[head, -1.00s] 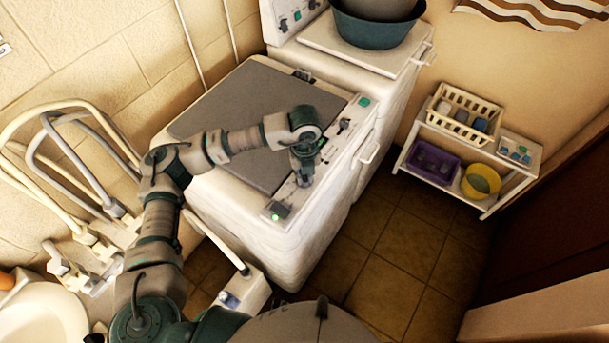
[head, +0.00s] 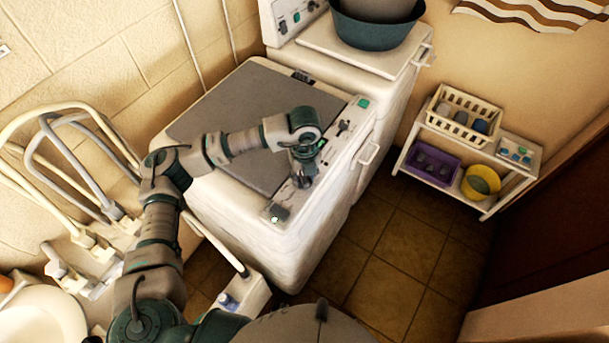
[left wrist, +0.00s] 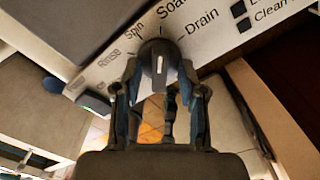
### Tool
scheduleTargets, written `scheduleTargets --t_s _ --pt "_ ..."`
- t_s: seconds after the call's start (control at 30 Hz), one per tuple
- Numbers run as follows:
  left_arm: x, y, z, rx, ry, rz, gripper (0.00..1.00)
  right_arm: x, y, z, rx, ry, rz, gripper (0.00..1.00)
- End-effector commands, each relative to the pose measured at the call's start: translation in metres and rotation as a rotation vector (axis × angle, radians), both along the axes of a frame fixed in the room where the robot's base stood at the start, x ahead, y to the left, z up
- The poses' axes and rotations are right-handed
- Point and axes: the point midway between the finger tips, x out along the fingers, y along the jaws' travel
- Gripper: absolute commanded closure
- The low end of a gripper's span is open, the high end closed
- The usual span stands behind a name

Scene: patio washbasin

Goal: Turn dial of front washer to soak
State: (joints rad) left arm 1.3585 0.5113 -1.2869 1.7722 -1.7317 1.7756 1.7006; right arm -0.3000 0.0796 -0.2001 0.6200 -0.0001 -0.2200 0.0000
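The front washer (head: 235,225) is white with a grey lid and a slanted control strip. Its dial (left wrist: 160,57), a dark round knob with a white mark, shows in the left wrist view. The words Rinse, Spin, Soak (left wrist: 172,7) and Drain (left wrist: 201,22) are printed around it. The white mark runs nearly upright in that view; which word it points at I cannot tell. My left gripper (left wrist: 160,72) is over the strip, fingers apart on both sides of the dial. Finger contact is unclear. In the head view, my left gripper (head: 302,180) hides the dial. My right gripper is out of view.
A second washer (head: 393,85) with a dark basin (head: 375,32) on it stands behind. A white shelf (head: 447,187) with baskets is at the right. Several hoses and taps (head: 75,175) are at the left. Tiled floor (head: 385,245) is open right of the front washer.

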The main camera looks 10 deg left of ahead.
Motion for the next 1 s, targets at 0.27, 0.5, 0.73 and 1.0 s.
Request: scheduleTargets --t_s 0.27,0.5,0.73,1.0 --pt "0.001 0.000 0.012 0.000 -0.001 0.000 0.59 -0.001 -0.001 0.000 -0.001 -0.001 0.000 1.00" --pt "0.001 -0.001 0.063 -0.002 -0.003 -0.002 0.59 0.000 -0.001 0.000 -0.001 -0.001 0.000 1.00" --pt "0.002 0.000 0.105 0.000 -0.001 0.000 0.59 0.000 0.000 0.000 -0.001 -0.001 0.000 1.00" --pt "0.001 0.000 0.119 0.000 0.002 -0.001 0.59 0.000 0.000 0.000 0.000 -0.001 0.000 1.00"
